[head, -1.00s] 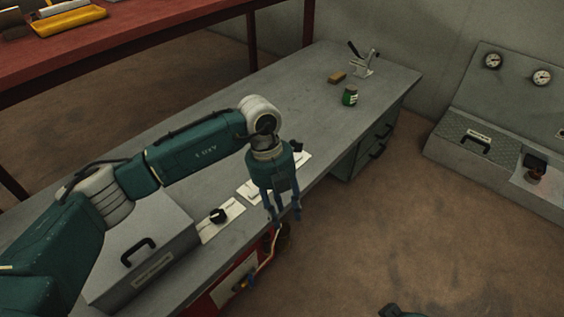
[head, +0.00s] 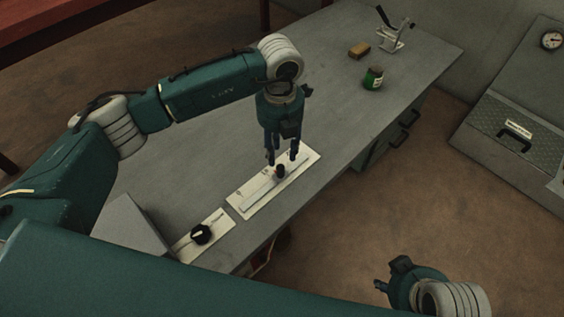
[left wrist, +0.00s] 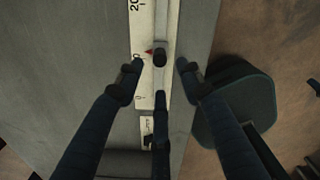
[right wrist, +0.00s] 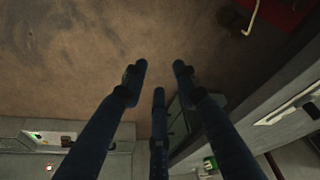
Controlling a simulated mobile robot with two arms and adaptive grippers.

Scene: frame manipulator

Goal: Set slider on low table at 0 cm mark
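The slider is a dark knob (head: 280,171) on a pale scale plate (head: 246,207) lying on the grey low table (head: 330,60). In the left wrist view the knob (left wrist: 160,52) stands on its track, with a red pointer (left wrist: 148,52) beside it. The scale shows 20 at the top and a 0 lower down; the pointer lies between them. My left gripper (head: 283,157) points down over the knob; its fingers (left wrist: 160,72) are spread either side of it, apart from it. My right gripper (head: 380,287) is open and empty over the floor (right wrist: 160,72).
A black rotary knob (head: 201,234) on a pale plate and a grey box (head: 130,224) are left of the scale. A green jar (head: 373,78), a brown block (head: 359,50) and a lever clamp (head: 394,34) stand farther back. The table middle is clear.

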